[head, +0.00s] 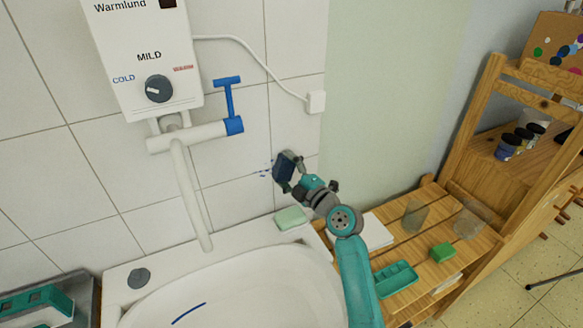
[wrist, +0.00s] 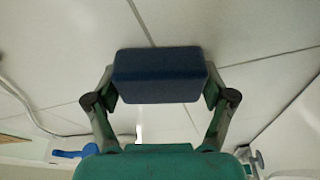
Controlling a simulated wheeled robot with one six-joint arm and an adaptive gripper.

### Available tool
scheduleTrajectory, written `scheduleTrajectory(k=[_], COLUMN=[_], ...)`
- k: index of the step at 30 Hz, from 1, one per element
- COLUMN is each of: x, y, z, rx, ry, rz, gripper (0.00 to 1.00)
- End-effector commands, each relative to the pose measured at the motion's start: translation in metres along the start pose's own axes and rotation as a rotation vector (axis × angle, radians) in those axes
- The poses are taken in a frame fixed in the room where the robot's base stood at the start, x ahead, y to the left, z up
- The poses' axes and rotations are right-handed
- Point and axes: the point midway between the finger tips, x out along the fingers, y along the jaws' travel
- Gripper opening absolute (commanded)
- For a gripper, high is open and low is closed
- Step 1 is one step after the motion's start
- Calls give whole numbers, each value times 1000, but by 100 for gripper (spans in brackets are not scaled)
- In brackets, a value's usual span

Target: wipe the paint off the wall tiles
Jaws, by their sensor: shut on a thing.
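The white wall tiles (head: 232,206) carry a small patch of blue paint marks (head: 265,172) to the right of the tap, above the sink's back edge. My gripper (head: 291,175) is shut on a dark blue sponge-like block (head: 284,165), just right of these marks and close to the wall. In the wrist view the block (wrist: 160,75) sits level between both fingers, with tiles (wrist: 60,50) and their grout lines behind it. I cannot tell whether the block touches the tiles. It may hide part of the paint.
Below is a white sink (head: 240,290) with a blue streak inside and a pale green bar (head: 291,218) on its rim. A water heater (head: 145,60) with a blue-handled tap (head: 234,124) hangs left. A wooden shelf (head: 440,215) at right holds glasses, a green block and a teal tray (head: 396,279).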

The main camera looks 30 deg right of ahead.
Motion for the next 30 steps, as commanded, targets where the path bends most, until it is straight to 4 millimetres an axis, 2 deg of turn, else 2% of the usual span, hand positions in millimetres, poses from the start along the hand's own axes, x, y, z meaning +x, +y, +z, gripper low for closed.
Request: scheduleTrajectory(k=[3, 11, 21, 30], x=[2, 4, 12, 16], y=[-4, -6, -13, -18], z=[-9, -15, -39, -51], rx=[1, 0, 0, 1], ry=[2, 0, 2, 3], rz=[-2, -1, -1, -2], gripper=[52, 52, 52, 52])
